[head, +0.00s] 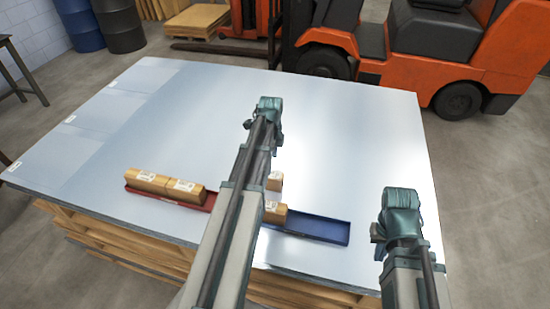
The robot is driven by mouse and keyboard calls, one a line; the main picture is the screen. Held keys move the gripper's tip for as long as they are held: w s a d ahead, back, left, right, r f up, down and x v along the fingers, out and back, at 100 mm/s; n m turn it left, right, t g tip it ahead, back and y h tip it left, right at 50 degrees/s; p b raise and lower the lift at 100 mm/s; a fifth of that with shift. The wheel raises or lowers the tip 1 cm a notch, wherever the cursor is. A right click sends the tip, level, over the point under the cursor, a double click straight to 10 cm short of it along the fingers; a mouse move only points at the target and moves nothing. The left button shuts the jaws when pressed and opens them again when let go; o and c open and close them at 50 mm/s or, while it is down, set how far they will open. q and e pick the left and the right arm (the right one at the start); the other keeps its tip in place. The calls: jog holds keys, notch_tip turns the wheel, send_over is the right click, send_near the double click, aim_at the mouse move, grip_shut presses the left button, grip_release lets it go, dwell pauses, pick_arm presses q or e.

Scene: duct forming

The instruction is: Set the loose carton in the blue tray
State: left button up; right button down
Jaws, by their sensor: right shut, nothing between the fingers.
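The loose carton (275,181) is a small brown box with a white label. It stands on the metal sheet just behind the blue tray, its left side close to or hidden by my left arm. The blue tray (320,229) is long and narrow; another carton (275,212) sits in its left part, and its right part is empty. My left gripper (249,124) is beyond the loose carton, over the sheet; its fingers are too small to read. My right gripper (377,233) is right of the blue tray, shut and empty, apart from the cartons.
A red tray (199,205) with two cartons (166,185) lies to the left, near the front edge. The metal sheet (345,130) rests on a wooden pallet stack (125,250); its back and right are clear. An orange forklift (440,50) and drums (120,25) stand behind.

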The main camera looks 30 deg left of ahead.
aim_at(271, 176)
pick_arm(q)
jog(key=shift+f+b, duration=4.6)
pick_arm(e)
jog(key=shift+f, duration=4.6)
pick_arm(q)
jog(key=shift+r, duration=0.1)
pick_arm(e)
jog(key=shift+r, duration=0.1)
pick_arm(q)
grip_shut()
pick_arm(e)
jog(key=shift+r, duration=0.1)
